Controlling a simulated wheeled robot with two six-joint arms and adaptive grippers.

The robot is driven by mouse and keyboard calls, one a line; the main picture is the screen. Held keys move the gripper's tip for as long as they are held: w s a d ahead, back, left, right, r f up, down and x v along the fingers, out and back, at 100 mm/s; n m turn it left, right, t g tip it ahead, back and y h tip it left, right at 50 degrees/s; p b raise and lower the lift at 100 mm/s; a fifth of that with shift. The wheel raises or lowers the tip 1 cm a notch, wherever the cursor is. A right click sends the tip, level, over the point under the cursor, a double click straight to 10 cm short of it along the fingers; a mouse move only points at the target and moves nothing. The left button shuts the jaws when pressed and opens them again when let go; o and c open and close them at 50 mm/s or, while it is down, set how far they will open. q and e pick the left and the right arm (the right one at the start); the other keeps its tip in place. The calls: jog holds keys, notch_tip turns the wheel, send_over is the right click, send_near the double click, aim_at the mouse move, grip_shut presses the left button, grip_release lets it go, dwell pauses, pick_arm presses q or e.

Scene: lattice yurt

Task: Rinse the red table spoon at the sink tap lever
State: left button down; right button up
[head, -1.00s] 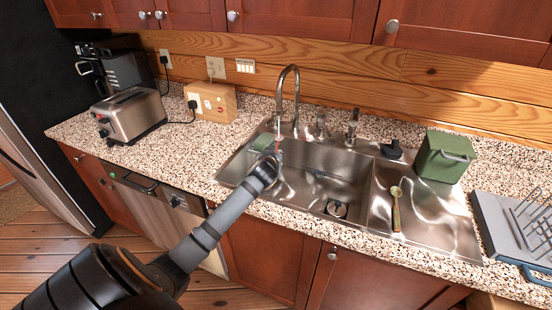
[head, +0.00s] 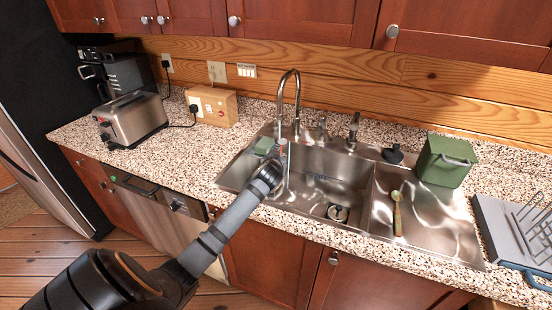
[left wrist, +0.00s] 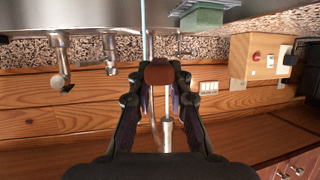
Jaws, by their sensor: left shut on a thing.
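The red table spoon (left wrist: 160,73) shows in the left wrist view as a small red-brown piece between my left fingertips; the rest of it is hidden. A bit of red (head: 283,142) shows at the fingertips in the head view. My left gripper (head: 278,158) is shut on it over the left part of the sink (head: 330,165), close to the tap (head: 291,85). A thin pale line like a water stream (head: 288,172) runs down beside the fingertips. Metal fittings (head: 353,128) stand right of the tap; I cannot tell which is the lever. My right gripper is not in view.
A green sponge-like block (head: 264,146) lies at the sink's left rim. A green box (head: 446,160) and a grey rack (head: 515,235) stand right. A toaster (head: 131,117) and wooden box (head: 214,105) stand left.

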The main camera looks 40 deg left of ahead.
pick_arm(q)
jog(key=shift+s+a, duration=0.15)
jog(key=shift+s+a+r+p, duration=0.1)
jog(key=shift+p, duration=0.2)
jog(key=shift+s+a, duration=0.2)
jog(key=shift+s, duration=0.1)
jog(key=shift+w, duration=0.1)
jog(key=shift+w+d, duration=0.45)
jog(key=s+d+p, duration=0.2)
jog(key=s+d, duration=0.3)
jog(key=d, duration=0.1)
jog(key=shift+d, duration=0.15)
dwell(0.5)
